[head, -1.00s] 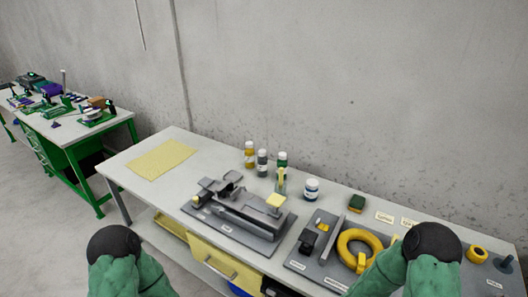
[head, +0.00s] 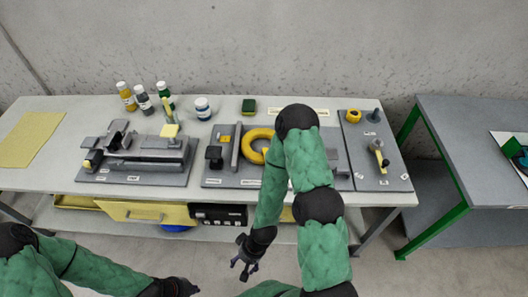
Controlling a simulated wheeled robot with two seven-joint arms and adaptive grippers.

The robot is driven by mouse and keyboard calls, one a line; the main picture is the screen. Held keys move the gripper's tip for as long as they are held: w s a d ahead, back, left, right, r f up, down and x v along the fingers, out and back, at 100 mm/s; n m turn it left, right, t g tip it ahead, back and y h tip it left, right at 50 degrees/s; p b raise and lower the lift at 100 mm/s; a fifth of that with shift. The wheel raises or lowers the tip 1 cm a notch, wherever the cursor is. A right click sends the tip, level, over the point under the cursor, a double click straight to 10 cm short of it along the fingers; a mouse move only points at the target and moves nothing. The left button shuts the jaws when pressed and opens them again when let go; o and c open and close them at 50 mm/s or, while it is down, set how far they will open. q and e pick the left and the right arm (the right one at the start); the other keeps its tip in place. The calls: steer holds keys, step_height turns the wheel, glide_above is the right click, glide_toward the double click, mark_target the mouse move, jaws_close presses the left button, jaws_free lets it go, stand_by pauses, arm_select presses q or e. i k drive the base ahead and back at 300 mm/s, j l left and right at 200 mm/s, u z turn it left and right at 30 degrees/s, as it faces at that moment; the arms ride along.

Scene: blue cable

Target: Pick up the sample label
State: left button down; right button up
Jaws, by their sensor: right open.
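Pale label strips (head: 283,111) lie along the back of the workbench, behind my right arm. Their print is too small to read, so I cannot tell which one is the sample label. Small white tags also sit on the grey boards. My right gripper (head: 244,268) hangs open and empty in front of the bench, below the tabletop in the picture. My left gripper (head: 184,288) is at the bottom edge, also away from the bench; its fingers are too dark and cut off to judge.
A yellow mat (head: 30,138) lies left. A green-legged table (head: 460,150) stands right.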

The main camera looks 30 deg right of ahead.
mark_target(219, 138)
steer(key=i+j+z, duration=0.15)
steer(key=j, duration=0.15)
steer(key=i+j+z, duration=0.15)
steer(key=j, duration=0.15)
steer(key=i+j+z, duration=0.1)
steer(key=j, duration=0.25)
steer(key=i+j+z, duration=0.15)
steer(key=j, duration=0.2)
